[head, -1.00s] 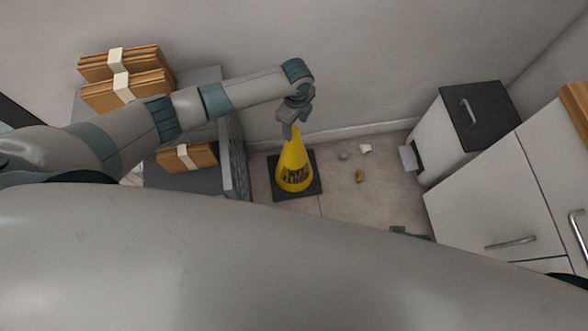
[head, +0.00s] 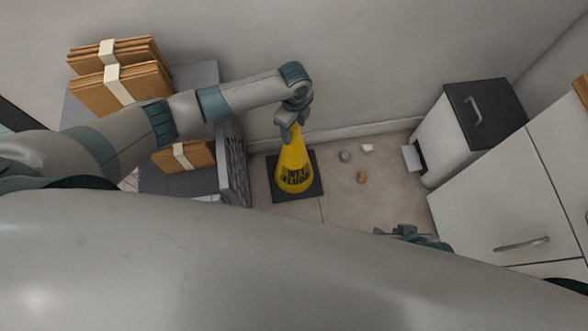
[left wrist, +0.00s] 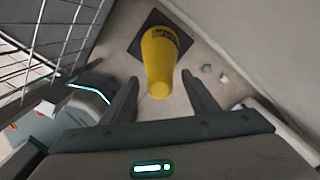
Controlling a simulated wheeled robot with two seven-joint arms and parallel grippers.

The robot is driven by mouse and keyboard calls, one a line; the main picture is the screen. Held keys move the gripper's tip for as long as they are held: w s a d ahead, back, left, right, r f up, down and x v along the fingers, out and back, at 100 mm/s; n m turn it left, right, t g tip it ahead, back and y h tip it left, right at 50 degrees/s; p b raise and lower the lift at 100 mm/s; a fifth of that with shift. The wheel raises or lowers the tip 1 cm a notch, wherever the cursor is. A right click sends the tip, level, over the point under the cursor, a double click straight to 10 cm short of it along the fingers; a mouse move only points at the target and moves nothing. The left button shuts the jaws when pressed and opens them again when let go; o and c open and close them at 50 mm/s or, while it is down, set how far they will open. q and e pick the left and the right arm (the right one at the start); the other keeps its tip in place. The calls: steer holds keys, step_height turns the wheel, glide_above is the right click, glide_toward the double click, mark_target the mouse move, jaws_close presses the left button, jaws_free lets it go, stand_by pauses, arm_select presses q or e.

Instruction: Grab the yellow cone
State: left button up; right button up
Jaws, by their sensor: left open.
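The yellow cone (head: 293,165) stands upright on its dark square base on the floor, close to the back wall, with black lettering on its side. My left gripper (head: 289,128) is at the cone's top in the head view. In the left wrist view the cone (left wrist: 159,62) points its tip toward the space between the two open fingers of my left gripper (left wrist: 163,98). The fingers are apart on either side, and I cannot tell whether either touches it. Part of my right gripper (head: 412,236) shows at the edge of my body; its jaws are unclear.
A grey cart (head: 232,170) with a wire side stands just left of the cone, carrying cardboard stacks (head: 122,88). Small crumpled scraps (head: 361,177) lie right of the cone. A white bin with a dark lid (head: 486,105) and white cabinets (head: 490,205) stand at the right.

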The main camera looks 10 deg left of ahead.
arm_select(q)
jaws_close()
steer(key=shift+w+r, duration=0.1)
steer(key=shift+r, duration=0.05)
stand_by(0.4)
